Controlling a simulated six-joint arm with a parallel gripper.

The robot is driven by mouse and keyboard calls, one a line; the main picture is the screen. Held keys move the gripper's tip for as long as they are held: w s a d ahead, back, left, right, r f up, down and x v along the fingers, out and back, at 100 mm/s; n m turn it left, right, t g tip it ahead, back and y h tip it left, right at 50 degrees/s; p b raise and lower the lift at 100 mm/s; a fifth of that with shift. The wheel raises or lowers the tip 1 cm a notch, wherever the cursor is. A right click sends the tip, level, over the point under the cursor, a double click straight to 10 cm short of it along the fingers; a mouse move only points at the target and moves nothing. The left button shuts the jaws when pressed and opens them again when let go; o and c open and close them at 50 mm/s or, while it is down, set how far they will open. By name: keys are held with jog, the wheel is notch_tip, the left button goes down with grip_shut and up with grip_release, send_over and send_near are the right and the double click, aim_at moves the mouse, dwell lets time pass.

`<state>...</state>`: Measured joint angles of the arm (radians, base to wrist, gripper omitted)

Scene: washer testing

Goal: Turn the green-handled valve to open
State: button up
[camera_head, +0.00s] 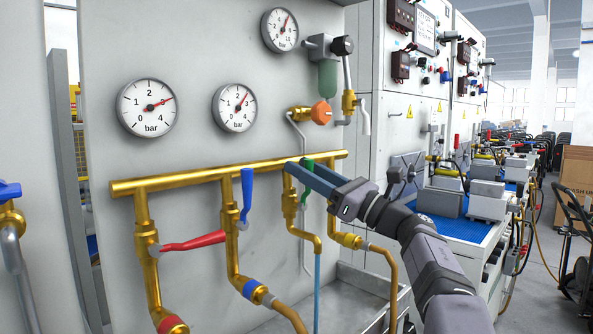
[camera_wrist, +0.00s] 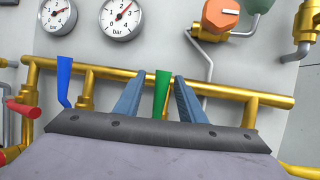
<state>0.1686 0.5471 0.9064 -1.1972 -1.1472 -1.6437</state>
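The green valve handle (camera_wrist: 161,93) stands upright between my two blue fingers in the wrist view, with a gap on each side. In the head view the green handle (camera_head: 307,163) shows only in part, at the right part of the brass pipe; my fingers cover some of it. My gripper (camera_head: 301,166) reaches in from the lower right, its fingers level with the handle. The gripper (camera_wrist: 160,76) is open, with the fingers either side of the handle and not visibly touching it. The handle's lower end and pivot are hidden in the wrist view by the gripper body.
A blue valve handle (camera_head: 246,196) stands upright to the left, and a red handle (camera_head: 192,242) lies nearly level further left. The brass manifold pipe (camera_head: 185,178) runs across the grey panel. Gauges (camera_head: 147,107) and an orange knob (camera_head: 321,112) sit above.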

jog(key=b+v, duration=0.1)
jog(key=v, duration=0.3)
jog(key=shift+d, duration=0.1)
